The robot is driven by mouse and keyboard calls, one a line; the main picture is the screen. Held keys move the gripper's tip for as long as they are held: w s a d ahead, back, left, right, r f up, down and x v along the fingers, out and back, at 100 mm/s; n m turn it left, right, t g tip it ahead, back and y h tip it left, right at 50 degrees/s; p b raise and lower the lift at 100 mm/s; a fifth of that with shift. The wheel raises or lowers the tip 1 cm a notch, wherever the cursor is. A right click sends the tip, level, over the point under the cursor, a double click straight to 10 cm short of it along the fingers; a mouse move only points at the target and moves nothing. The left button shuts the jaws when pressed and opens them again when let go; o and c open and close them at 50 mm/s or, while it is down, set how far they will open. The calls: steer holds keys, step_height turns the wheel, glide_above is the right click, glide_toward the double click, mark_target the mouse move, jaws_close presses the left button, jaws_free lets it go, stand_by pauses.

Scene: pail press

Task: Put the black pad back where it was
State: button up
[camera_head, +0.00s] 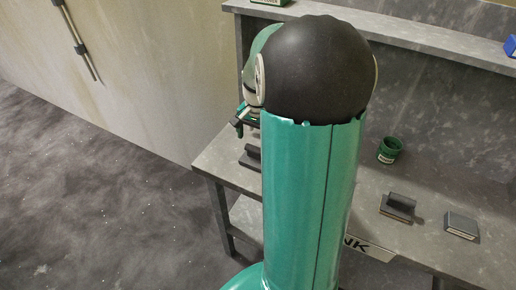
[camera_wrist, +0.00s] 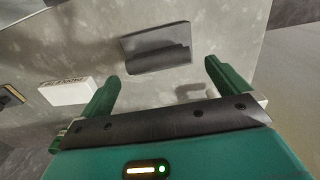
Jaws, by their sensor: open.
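Three dark pad-like blocks show on the grey bench. One dark block (camera_head: 252,157) is at the left end, partly hidden by my arm. Another block with a raised handle (camera_head: 398,206) and a flatter, paler-topped block (camera_head: 461,225) are on the right. I cannot tell which is the task's black pad. My gripper (camera_head: 241,119) is above the bench's left end. In the wrist view my gripper (camera_wrist: 168,78) is open, with nothing between its green fingers. A dark block with a grey plate (camera_wrist: 155,48) lies beyond the fingertips, apart from them.
A green pail (camera_head: 390,150) stands on the bench (camera_head: 425,185). A label (camera_head: 368,248) is on its front edge, partly hidden. A shelf (camera_head: 400,32) runs above. The wrist view shows a white lettered block (camera_wrist: 65,91) and a dark item (camera_wrist: 12,96) at left.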

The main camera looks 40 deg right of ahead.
mark_target(258, 149)
steer(key=s+a+r+n+t+h, duration=0.15)
steer(key=a+r+n, duration=0.45)
steer(key=a+r, duration=0.7)
steer(key=s+a+n+t, duration=0.2)
steer(key=s+a+n, duration=0.2)
steer(key=a, duration=0.3)
steer(key=s+a+n+t+y, duration=0.1)
steer(key=s+a+n+t, duration=0.1)
steer(key=s+a+n, duration=0.2)
steer(key=s+a, duration=0.1)
steer(key=a, duration=0.1)
steer(key=shift+a+r, duration=0.4)
